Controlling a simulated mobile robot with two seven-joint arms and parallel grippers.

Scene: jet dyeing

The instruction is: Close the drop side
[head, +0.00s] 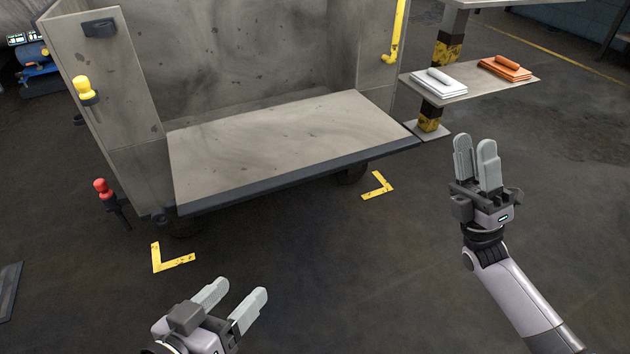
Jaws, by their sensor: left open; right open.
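A grey worn cart stands ahead with its front open. A flat grey panel (285,147) with a dark front edge lies level at the open front, between the cart's left wall (95,70) and right post (378,55). I cannot tell whether this panel is the lowered drop side or the cart floor. A dark latch block (100,29) and a yellow-topped fitting (85,88) are on the left wall; a red-topped fitting (102,188) is lower. My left gripper (238,298) is open and empty, in front of the panel. My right gripper (476,150) is open and empty, right of the cart.
A shelf (455,93) at the right, on a yellow-black post (446,53), holds a white folded stack (438,80) and an orange one (505,68). A yellow bar (398,35) is on the right post. Yellow floor marks (168,260) lie before the cart. The floor between is clear.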

